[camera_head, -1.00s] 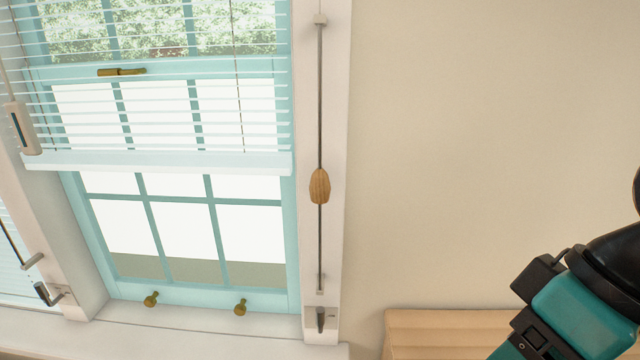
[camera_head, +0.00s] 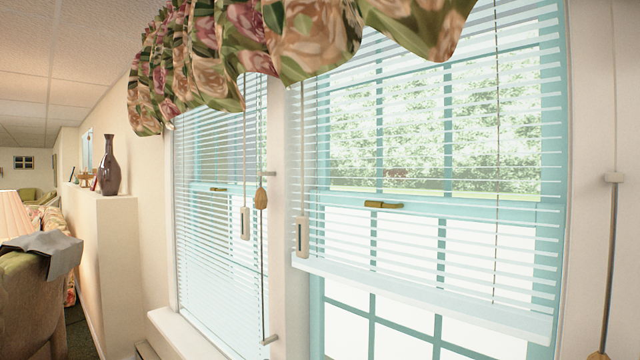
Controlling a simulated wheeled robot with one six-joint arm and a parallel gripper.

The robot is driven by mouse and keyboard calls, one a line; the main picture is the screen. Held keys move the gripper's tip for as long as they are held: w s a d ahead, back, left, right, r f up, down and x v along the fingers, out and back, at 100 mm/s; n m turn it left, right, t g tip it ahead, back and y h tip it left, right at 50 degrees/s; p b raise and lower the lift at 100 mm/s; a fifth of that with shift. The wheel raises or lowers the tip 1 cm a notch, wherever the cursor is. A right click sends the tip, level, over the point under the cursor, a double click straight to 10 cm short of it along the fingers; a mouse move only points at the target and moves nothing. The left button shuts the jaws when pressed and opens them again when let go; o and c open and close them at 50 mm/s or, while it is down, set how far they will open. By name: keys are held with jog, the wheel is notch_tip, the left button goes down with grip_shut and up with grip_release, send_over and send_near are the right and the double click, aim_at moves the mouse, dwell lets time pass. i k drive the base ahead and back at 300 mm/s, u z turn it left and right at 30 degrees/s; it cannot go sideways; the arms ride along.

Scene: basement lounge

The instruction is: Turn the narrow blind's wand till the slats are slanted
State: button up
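Two white blinds hang side by side. The left blind (camera_head: 215,150) looks the narrower, though I see it at a steep angle; it hangs down near the sill. A thin wand with a pale grip (camera_head: 245,224) hangs at its right side. The right blind (camera_head: 440,150) is part-way raised, and its own wand with a pale grip (camera_head: 302,237) hangs at its left edge. Window shows between the slats of both blinds; the right blind's slats look about level. The exact slant of the left slats is hard to tell. My gripper is not in view.
A wooden cord knob (camera_head: 261,198) on a vertical line hangs close right of the left wand. Another line (camera_head: 612,240) runs at the far right. A floral valance (camera_head: 290,40) covers the tops. A vase (camera_head: 109,165) stands on a ledge; an armchair (camera_head: 30,300) is at left.

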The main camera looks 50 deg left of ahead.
aim_at(302, 251)
jog(key=u, duration=0.5)
jog(key=k, duration=0.4)
jog(key=u, duration=1)
jog(key=i, duration=0.5)
jog(key=u, duration=0.45)
jog(key=k, duration=1)
jog(key=u, duration=1.6)
jog(key=i, duration=1.85)
jog(key=z, duration=0.4)
jog(key=i, duration=0.85)
jog(key=z, duration=1.4)
jog(key=i, duration=0.7)
jog(key=z, duration=0.65)
